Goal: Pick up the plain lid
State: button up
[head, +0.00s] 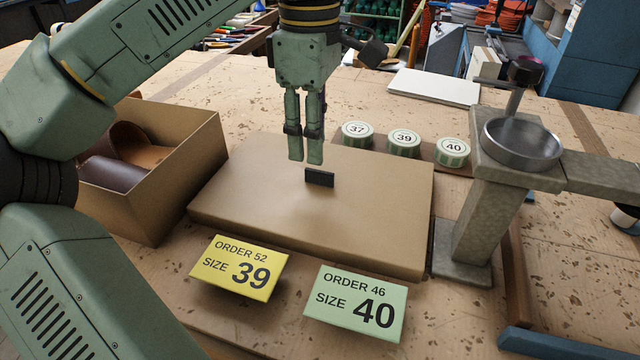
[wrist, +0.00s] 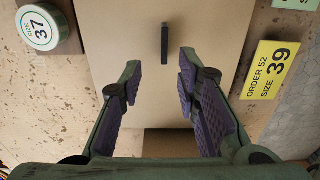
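The plain lid (head: 250,200) is a wide, flat brown cardboard lid with no print, lying level in the middle of the bench. A small black upright grip tab (head: 319,177) stands on its top. In the wrist view the lid (wrist: 210,25) fills the middle, and the tab (wrist: 164,43) shows just beyond the fingertips, roughly centred between them. My gripper (head: 305,160) points down above the lid, close to the tab and apart from it. In the wrist view my gripper (wrist: 160,72) is open and empty, with a clear gap between its fingers.
An open cardboard box (head: 150,195) with brown leather pieces stands left. Yellow order 52 (head: 238,267) and green order 46 (head: 355,303) cards are in front. Round tins 37 (head: 357,134), 39 (head: 404,143) and 40 (head: 453,152) stand behind. A stone stand with a metal dish (head: 522,145) is right.

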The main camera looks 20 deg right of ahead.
aim_at(314, 170)
jog(key=f, duration=0.3)
jog(key=f+p, duration=0.1)
jog(key=f, duration=0.1)
jog(key=shift+s, duration=0.3)
grip_shut()
